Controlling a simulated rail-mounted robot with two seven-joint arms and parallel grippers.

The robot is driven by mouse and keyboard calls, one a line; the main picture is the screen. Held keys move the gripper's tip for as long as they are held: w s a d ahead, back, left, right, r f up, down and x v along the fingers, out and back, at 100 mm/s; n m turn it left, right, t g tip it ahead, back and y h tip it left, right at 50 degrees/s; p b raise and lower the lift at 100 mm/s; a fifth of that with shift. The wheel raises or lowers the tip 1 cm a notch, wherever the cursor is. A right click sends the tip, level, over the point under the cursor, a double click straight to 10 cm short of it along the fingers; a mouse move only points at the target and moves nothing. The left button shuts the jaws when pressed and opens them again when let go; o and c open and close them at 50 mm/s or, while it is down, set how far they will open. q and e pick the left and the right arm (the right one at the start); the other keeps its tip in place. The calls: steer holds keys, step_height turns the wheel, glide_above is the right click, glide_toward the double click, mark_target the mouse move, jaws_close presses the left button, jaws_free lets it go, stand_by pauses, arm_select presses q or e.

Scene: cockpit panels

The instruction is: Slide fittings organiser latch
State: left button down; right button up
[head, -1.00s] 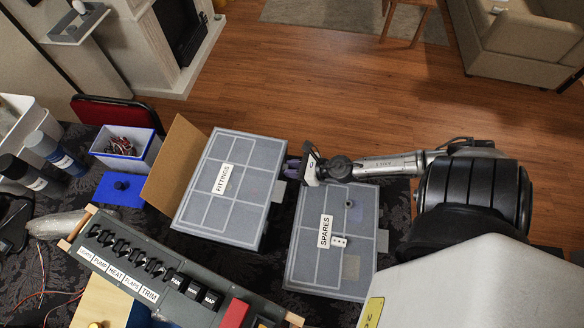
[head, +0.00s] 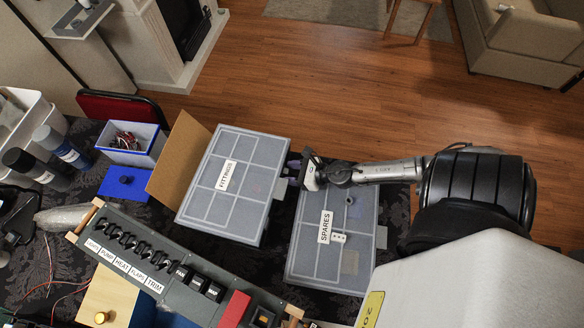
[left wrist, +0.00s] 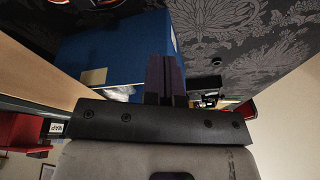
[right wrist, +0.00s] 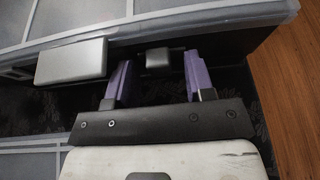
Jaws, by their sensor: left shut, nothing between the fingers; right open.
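The fittings organiser (head: 256,150), a grey-lidded case labelled FITTINGS, lies on the dark patterned table. A light grey tab (head: 280,189) sticks out of its right side; in the right wrist view a wide grey tab (right wrist: 72,61) and a smaller grey block (right wrist: 158,59) show on that side. My right gripper (head: 293,168) is at this edge; its purple fingers (right wrist: 158,82) are open, one on each side of the small block, with no grip on it. My left gripper (left wrist: 166,80) is shut and empty near a blue box (left wrist: 115,50); the head view does not show its fingers.
The spares organiser (head: 310,255) lies just right of the fittings organiser, below my right arm, with a narrow gap between them. A cardboard panel (head: 180,155) stands at the left. A switch panel (head: 165,262) is in front. A blue-white bin (head: 133,150) stands behind left.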

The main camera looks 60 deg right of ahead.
steer(key=shift+s, duration=0.15)
steer(key=shift+s+r, duration=0.1)
steer(key=shift+s, duration=0.15)
steer(key=b+v, duration=0.3)
steer(key=v, duration=0.8)
steer(key=shift+s+d+r+b, duration=0.1)
steer(key=shift+s+d+b, duration=0.1)
steer(key=shift+s+b, duration=0.15)
steer(key=shift+s+d+r, duration=0.15)
steer(key=shift+s+r, duration=0.2)
steer(key=shift+s, duration=0.2)
